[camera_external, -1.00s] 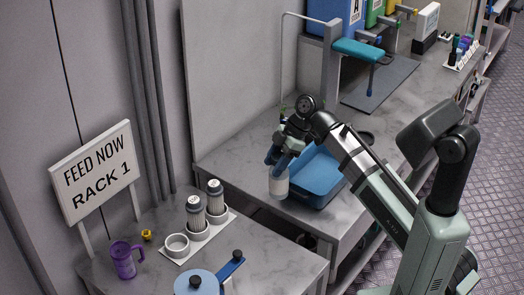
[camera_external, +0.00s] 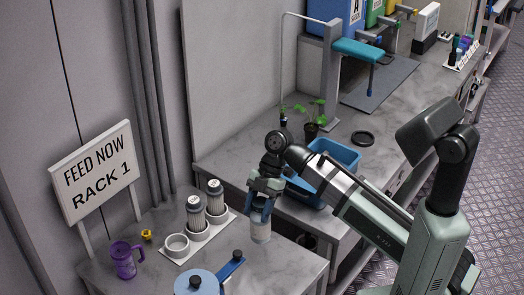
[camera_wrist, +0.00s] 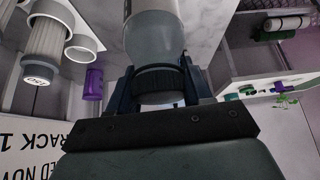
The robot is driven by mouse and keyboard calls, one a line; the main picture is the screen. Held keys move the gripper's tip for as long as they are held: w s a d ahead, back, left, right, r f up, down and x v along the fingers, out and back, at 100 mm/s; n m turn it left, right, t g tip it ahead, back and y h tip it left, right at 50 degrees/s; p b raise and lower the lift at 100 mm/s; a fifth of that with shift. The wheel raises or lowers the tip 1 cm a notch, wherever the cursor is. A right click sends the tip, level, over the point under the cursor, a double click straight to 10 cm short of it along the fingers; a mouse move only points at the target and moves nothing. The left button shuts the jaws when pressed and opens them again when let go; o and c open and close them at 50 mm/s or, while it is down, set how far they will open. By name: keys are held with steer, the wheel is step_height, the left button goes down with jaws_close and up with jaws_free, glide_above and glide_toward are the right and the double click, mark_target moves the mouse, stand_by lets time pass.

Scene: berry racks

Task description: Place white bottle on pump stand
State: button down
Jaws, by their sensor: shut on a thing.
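The white bottle (camera_external: 261,231) hangs below my gripper (camera_external: 263,203), roughly upright, above the front table near its back right edge. In the wrist view my gripper's fingers are shut around the dark ribbed cap of the bottle (camera_wrist: 152,40). A white stand (camera_external: 222,226) on the front table carries two ribbed, grey-collared cylinders (camera_external: 195,217) and an empty white round cup (camera_external: 177,246) at its near end. I cannot tell for sure whether this is the pump stand. The bottle is to the right of this stand and apart from it.
A blue round lidded pot (camera_external: 196,284) with a blue handle stands at the table front. A purple mug (camera_external: 124,262) and small yellow item (camera_external: 146,235) are left. A blue bin (camera_external: 335,155) and potted plant (camera_external: 311,128) stand on the back counter.

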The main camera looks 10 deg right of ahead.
mark_target(256, 235)
steer(key=shift+f, duration=3.75)
steer(key=shift+c, duration=2.4)
jaws_free()
steer(key=shift+f, duration=0.1)
steer(key=v, duration=1.1)
steer(key=shift+o, duration=0.4)
steer(key=shift+w+d+r, duration=0.2)
steer(key=shift+w+r, duration=0.05)
steer(key=shift+r, duration=0.3)
